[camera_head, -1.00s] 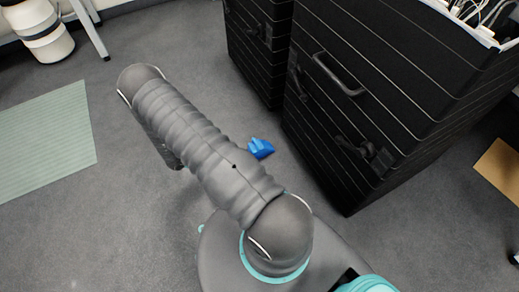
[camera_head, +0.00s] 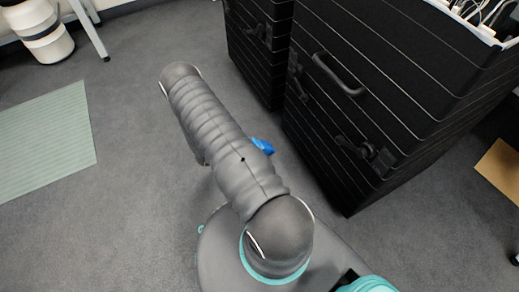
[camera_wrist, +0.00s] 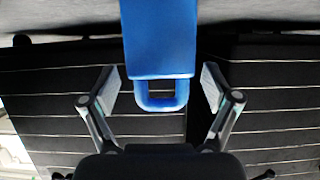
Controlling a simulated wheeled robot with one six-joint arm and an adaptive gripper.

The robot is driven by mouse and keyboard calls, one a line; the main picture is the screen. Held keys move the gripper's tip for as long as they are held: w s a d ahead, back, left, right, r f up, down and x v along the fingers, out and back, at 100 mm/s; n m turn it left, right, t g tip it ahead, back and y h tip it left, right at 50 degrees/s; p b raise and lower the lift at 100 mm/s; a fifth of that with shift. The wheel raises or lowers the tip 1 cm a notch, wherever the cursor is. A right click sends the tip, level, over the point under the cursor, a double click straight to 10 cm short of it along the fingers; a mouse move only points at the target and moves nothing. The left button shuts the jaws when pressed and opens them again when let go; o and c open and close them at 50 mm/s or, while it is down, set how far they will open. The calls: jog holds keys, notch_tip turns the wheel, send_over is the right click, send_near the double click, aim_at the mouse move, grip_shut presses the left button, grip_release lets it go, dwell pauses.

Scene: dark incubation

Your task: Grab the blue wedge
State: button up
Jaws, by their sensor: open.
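The blue wedge (camera_head: 264,146) lies on the grey floor in the head view, just left of the black cases and partly hidden behind my arm. In the wrist view the blue wedge (camera_wrist: 160,45) is large at the top middle, with a loop-shaped end pointing down the picture. My gripper (camera_wrist: 160,80) shows in the wrist view with its two fingers spread, one on each side of the loop end. Gaps show between the fingers and the wedge. The head view hides my gripper behind the arm.
Two black ribbed cases stand close to the wedge, a nearer one (camera_head: 375,95) and a farther one (camera_head: 255,50). A pale green mat (camera_head: 45,140) lies at the left. A brown sheet (camera_head: 500,170) lies at the right.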

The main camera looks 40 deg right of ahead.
aim_at(260, 145)
jog(key=shift+x, duration=1.55)
jog(key=shift+w, duration=0.1)
jog(key=c, duration=1.4)
jog(key=shift+c, duration=0.2)
jog(key=shift+r, duration=0.15)
